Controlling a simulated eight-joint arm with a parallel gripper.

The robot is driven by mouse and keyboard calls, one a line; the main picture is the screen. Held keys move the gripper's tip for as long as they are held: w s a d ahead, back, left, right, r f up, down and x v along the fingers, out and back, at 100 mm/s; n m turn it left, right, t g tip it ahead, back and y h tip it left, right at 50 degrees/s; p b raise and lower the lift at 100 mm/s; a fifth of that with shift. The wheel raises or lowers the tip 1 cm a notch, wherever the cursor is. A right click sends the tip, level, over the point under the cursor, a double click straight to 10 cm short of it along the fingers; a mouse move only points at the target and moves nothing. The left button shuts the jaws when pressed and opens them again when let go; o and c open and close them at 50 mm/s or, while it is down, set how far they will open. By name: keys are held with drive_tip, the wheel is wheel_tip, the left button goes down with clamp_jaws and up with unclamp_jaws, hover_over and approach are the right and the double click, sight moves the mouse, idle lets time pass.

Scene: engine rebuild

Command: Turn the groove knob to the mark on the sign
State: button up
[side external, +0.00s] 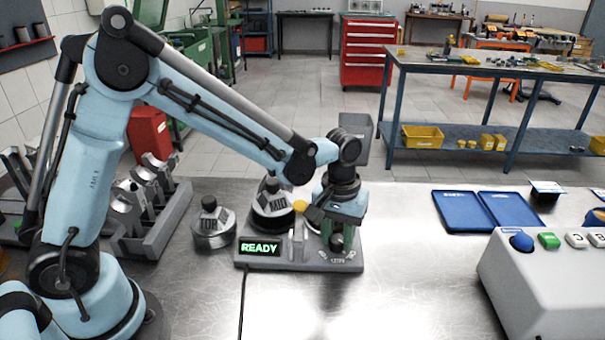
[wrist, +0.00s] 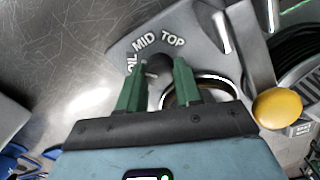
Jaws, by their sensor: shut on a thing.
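The groove knob (wrist: 158,66) is a dark round knob on a grey base plate (wrist: 125,45). White labels arc above it in the wrist view: one partly hidden that seems to read OIL, then MID and TOP. My gripper (wrist: 158,74) has its green fingers on either side of the knob and is shut on it. In the side view my gripper (side external: 338,238) points down over the right end of the grey fixture (side external: 275,262), hiding most of the knob. I cannot tell where the knob points. A dark tag on a round part (side external: 272,205) reads MID.
A green READY display (side external: 261,248) is on the fixture's front left. A yellow button (side external: 300,207) stands close to my gripper. A round part tagged TOP (side external: 212,225) stands left of the fixture. Blue trays (side external: 480,211) and a white button box (side external: 540,285) lie right; bare metal between.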

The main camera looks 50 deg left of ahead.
drive_tip(key=shift+m, duration=1.1)
drive_tip(key=o, duration=1)
drive_tip(key=shift+o, duration=0.2)
